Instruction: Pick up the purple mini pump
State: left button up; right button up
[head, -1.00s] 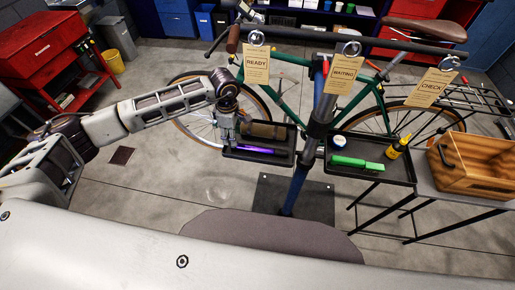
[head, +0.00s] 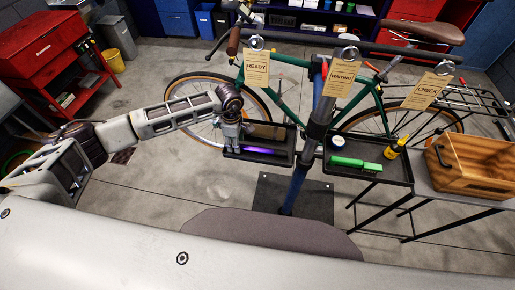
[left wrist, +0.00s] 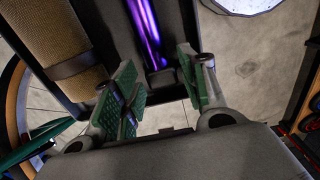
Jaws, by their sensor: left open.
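The purple mini pump (head: 262,151) lies in the left black tray (head: 268,160) on the bike stand. In the left wrist view the pump (left wrist: 147,30) runs from the top edge down toward the gap between the fingers. My left gripper (head: 232,147) is at the left end of the tray and hides the pump's left end in the head view. In the left wrist view my left gripper (left wrist: 157,92) has its green-padded fingers spread, with the near end of the pump just beyond them. It holds nothing. My right gripper is not in view.
A tan roll (left wrist: 55,45) lies beside the pump in the same tray. The stand's post (head: 301,180) is right of the tray. The right tray (head: 342,169) holds a green object (head: 355,163) and a yellow bottle (head: 394,149). A wooden crate (head: 470,165) is farther right.

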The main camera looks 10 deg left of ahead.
pick_arm(q)
jog(key=shift+f, duration=0.9)
jog(key=shift+c, duration=0.9)
jog(key=c, duration=0.7)
jog(key=shift+o, duration=0.2)
jog(key=shift+r, duration=0.15)
